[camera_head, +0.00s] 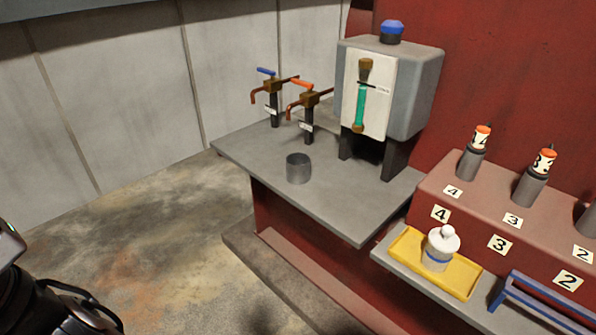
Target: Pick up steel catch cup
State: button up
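The steel catch cup (298,169) is a small grey metal cylinder with an open top. It stands upright on the grey bench top (345,213), left of the middle, in front of the taps. Nothing touches it. A dark part of my arm shows at the lower left corner, well away from the cup. My gripper's fingers are not in the picture.
Two taps stand behind the cup, one with a blue handle (266,72) and one with an orange handle (302,85). A grey tank (419,87) with a gauge stands to the right. A yellow tray (405,255) holds a white bottle (440,246). Floor at left is clear.

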aim_at(298, 169)
jog(key=i+j+z, duration=0.1)
jog(key=i, duration=0.35)
jog(key=i+j+z, duration=0.1)
jog(key=i+j, duration=0.2)
jog(key=i+j+z, duration=0.1)
jog(key=i+j, duration=0.15)
jog(key=i, duration=0.3)
